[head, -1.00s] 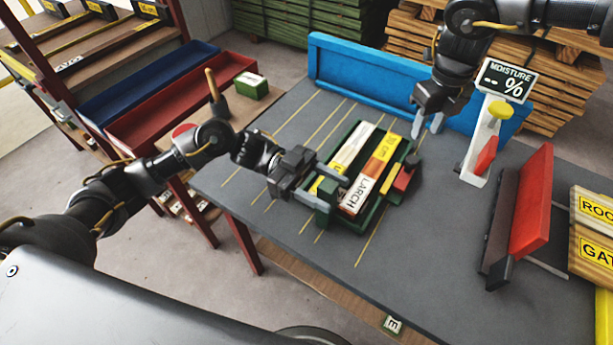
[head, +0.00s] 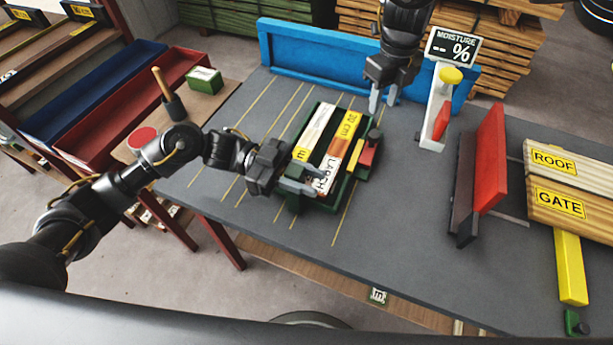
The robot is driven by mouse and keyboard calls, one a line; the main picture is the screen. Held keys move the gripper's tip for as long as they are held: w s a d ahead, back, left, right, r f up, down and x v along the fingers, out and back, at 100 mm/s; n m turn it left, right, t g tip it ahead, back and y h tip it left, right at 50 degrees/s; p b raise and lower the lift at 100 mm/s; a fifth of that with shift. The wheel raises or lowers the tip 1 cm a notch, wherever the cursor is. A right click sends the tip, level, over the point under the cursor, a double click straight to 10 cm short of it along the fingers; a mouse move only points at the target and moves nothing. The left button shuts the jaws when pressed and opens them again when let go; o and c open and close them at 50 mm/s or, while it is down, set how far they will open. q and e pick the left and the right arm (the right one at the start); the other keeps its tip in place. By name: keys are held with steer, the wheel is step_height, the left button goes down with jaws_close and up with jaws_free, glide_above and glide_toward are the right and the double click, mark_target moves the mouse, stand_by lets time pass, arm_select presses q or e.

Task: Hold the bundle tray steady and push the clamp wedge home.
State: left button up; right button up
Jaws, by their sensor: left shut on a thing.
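The green bundle tray (head: 349,189) lies on the grey table and holds wooden pieces side by side. One is a white-topped piece (head: 315,132); another has an orange band and a LARCH label (head: 324,178). A red block with a dark knob, seemingly the clamp wedge (head: 367,154), sits at the tray's right side beside a yellow strip. My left gripper (head: 307,181) is shut on the tray's near-left end; its fingers partly cover that end. My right gripper (head: 382,101) is open and empty, beyond the tray's far right corner and apart from the wedge.
A blue rail (head: 300,52) runs along the table's back. A moisture meter (head: 432,115) stands right of my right gripper. A red upright plate (head: 489,155) and boards labelled ROOF and GATE (head: 559,181) are further right. Bare table lies in front of the tray.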

arm_select(q)
jaws_close()
arm_select(e)
steer(key=shift+s+f, duration=0.1)
steer(key=shift+c, duration=1.1)
steer(key=shift+n, duration=0.6)
steer(key=s+f, duration=0.1)
steer(key=s, duration=0.1)
steer(key=s+a+f, duration=0.1)
steer(key=shift+s+a+f, duration=0.1)
steer(key=shift+s, duration=0.3)
jaws_close()
glide_above(366, 160)
steer(key=shift+w+f, duration=0.1)
steer(key=shift+f, duration=3.35)
steer(key=shift+f, duration=0.25)
steer(key=shift+f, duration=1.45)
